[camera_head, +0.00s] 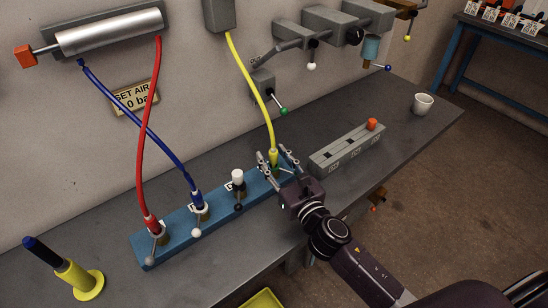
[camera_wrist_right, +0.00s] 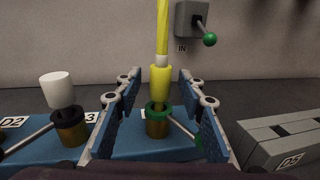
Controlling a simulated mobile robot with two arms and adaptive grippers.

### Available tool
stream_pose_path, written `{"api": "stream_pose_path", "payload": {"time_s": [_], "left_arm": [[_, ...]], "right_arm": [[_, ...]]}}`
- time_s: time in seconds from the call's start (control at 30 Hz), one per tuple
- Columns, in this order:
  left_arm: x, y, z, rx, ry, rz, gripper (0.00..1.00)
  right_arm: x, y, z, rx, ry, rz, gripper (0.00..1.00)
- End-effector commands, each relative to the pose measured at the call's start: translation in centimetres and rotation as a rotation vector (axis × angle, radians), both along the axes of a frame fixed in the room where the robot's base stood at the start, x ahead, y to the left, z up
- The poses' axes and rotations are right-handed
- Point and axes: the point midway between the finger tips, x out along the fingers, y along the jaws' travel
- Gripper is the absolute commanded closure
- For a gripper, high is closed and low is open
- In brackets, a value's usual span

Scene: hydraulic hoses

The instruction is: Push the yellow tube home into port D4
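The yellow tube hangs from a grey wall box, and its yellow end fitting (camera_head: 273,158) stands upright at the right end of the blue port block (camera_head: 180,222). In the right wrist view the fitting (camera_wrist_right: 160,85) meets the green collar of a brass port (camera_wrist_right: 157,122); how deep it sits I cannot tell. That port is right of the D3 label, whose own label is hidden. My right gripper (camera_head: 277,165) is open, one finger on each side of the fitting, with gaps on both sides in the wrist view (camera_wrist_right: 160,108). My left gripper is out of view.
A white-capped port (camera_head: 238,178), a blue hose (camera_head: 197,195) and a red hose (camera_head: 152,222) stand left along the block. A grey slotted block (camera_head: 345,150) with an orange knob is close on the right. Valves with levers hang on the wall behind. A white cup (camera_head: 423,104) stands far right.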

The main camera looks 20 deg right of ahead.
Motion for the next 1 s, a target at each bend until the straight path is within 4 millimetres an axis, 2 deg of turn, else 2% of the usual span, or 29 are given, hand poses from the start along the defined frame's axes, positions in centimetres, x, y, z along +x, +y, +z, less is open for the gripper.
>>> {"api": "stream_pose_path", "payload": {"time_s": [0.17, 0.7, 1.0], "left_arm": [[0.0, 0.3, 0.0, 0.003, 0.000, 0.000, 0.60], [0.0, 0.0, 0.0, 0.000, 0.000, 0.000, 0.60], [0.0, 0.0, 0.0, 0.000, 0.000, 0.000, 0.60]], "right_arm": [[-0.7, -0.1, -0.1, 0.000, 0.002, 0.000, 0.63], [-9.4, -1.5, -0.1, 0.003, 0.003, -0.002, 0.63], [-11.7, -1.8, 0.0, 0.001, 0.000, -0.001, 0.63]]}}
